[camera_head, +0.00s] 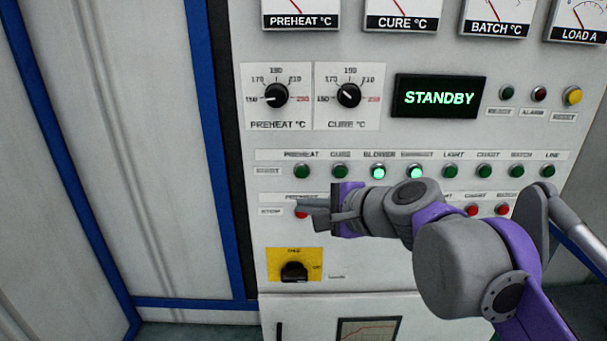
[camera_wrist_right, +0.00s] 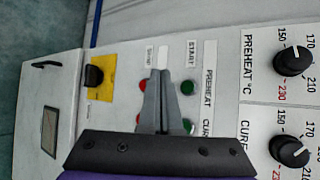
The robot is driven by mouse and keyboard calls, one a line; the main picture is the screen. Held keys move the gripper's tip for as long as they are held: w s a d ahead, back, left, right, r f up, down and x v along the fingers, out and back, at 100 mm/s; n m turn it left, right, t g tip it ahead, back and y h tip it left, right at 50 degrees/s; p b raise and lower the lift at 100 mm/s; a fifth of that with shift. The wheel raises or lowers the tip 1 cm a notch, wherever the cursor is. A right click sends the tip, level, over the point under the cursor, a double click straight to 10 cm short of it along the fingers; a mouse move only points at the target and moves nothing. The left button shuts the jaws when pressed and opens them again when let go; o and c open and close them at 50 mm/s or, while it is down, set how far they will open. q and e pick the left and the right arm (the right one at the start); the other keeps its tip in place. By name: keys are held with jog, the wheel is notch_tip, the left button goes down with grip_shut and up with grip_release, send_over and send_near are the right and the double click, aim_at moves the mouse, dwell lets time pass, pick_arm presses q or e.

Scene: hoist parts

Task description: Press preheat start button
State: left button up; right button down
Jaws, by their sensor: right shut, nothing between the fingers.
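The preheat start button (camera_head: 302,171) is a dark green, unlit round button at the left end of the start row on the grey control panel. It also shows in the right wrist view (camera_wrist_right: 187,88), to the right of the fingers. My right gripper (camera_head: 308,205) is shut and empty. In the head view it is below the start button and overlaps the red preheat stop button (camera_head: 301,213). In the right wrist view the fingertips (camera_wrist_right: 159,74) lie between the red and green preheat buttons. Contact with the panel cannot be told. My left gripper is not in view.
Other green start buttons (camera_head: 340,171) run to the right; the blower button (camera_head: 378,172) and its right neighbour are lit. The display (camera_head: 439,97) reads STANDBY. The preheat knob (camera_head: 277,96) is above, and a black switch on a yellow plate (camera_head: 294,271) is below.

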aim_at(302, 172)
jog(key=shift+w, duration=0.1)
jog(key=w+p, duration=0.1)
jog(key=w, duration=0.7)
jog(key=shift+w, duration=0.3)
jog(key=shift+w, duration=0.1)
dwell(1.8)
jog(key=shift+w, duration=0.1)
jog(key=shift+w+f+p, duration=0.1)
jog(key=shift+w+p, duration=0.2)
jog(key=shift+s, duration=0.1)
